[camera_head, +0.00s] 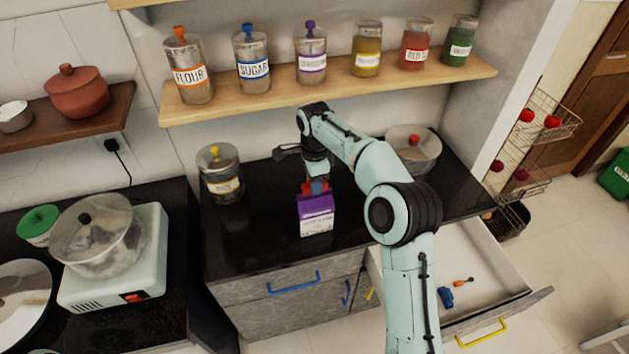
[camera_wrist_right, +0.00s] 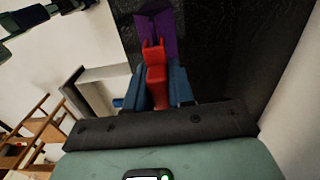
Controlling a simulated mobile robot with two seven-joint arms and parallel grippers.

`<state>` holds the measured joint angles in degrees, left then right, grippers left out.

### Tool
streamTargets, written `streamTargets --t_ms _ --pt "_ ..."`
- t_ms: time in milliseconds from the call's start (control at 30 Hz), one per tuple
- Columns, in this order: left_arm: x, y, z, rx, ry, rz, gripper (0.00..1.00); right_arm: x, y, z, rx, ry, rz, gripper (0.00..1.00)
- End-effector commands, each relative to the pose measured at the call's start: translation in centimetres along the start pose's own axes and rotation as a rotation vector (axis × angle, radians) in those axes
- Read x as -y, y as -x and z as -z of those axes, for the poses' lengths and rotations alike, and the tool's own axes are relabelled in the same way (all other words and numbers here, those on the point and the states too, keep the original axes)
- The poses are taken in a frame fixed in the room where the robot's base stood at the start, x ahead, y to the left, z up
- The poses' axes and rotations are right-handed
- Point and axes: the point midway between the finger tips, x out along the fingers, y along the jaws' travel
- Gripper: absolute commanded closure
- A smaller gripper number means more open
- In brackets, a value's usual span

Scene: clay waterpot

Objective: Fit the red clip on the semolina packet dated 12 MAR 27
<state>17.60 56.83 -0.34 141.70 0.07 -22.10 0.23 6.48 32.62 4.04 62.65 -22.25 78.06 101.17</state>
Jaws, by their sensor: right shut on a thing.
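A purple and white packet (camera_head: 316,215) stands upright on the black counter; it also shows in the right wrist view (camera_wrist_right: 156,27). Its date is too small to read. My right gripper (camera_head: 315,187) is right above the packet's top, fingers pointing down. It is shut on the red clip (camera_wrist_right: 156,75), which sits between the blue fingertips (camera_wrist_right: 158,88). The clip's two prongs point at the purple packet and overlap it in the right wrist view. I cannot tell whether the prongs are around the packet's top edge or just short of it. My left gripper is out of view.
A yellow-lidded jar (camera_head: 220,175) stands left of the packet, a lidded glass pot (camera_head: 413,150) to its right. A shelf (camera_head: 330,88) with labelled jars hangs above. An open drawer (camera_head: 490,255) at lower right holds a blue item (camera_head: 445,297) and a small orange item (camera_head: 461,282).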

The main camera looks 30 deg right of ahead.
Motion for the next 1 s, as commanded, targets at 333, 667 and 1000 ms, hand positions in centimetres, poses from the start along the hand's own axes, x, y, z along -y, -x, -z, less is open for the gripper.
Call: streamTargets --t_ms 333,667,1000 --pt "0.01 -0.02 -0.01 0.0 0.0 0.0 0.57 0.01 -0.1 -0.02 0.0 0.0 0.0 1.0" --pt "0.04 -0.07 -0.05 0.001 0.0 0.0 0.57 0.0 -0.27 -0.02 0.0 0.001 0.0 1.0" --pt "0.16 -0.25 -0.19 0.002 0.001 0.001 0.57 0.0 -0.95 -0.02 0.0 0.001 0.001 1.0"
